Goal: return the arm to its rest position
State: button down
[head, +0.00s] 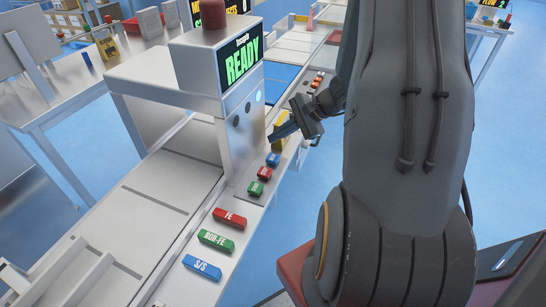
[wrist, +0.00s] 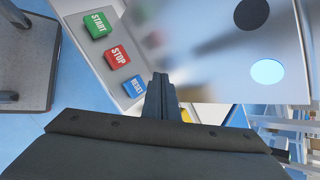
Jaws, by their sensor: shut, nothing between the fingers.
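My gripper (head: 283,132) is in the middle of the head view, at the end of my arm, close to the front of the metal detector (head: 240,130). In the wrist view the gripper's fingers (wrist: 161,82) are together with nothing between them. They point toward the gap beside the blue button (wrist: 134,87). Whether the fingertips touch the machine I cannot tell. My arm's large grey links fill the right of the head view.
The machine's screen (head: 241,61) reads READY. Its green START button (wrist: 98,24) and red STOP button (wrist: 118,57) sit beside the blue one. Red FE (head: 229,218), green NON-FE (head: 216,241) and blue S/S (head: 202,267) bars lie on the ledge.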

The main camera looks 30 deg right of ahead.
dwell(0.4)
jog(key=s+a+r+n+g+h, duration=0.2)
jog(key=s+a+r+n+h, duration=0.1)
jog(key=s+a+r+n, duration=0.2)
jog(key=s+a+r+n+g+h, duration=0.2)
jog(key=s+a+r+n+h, duration=0.2)
jog(key=s+a+n, duration=0.5)
jog(key=shift+s+a+r+n+g, duration=0.15)
jog(key=shift+a+r+n+g, duration=0.2)
jog(key=shift+a+n, duration=0.95)
jog(key=shift+d, duration=0.25)
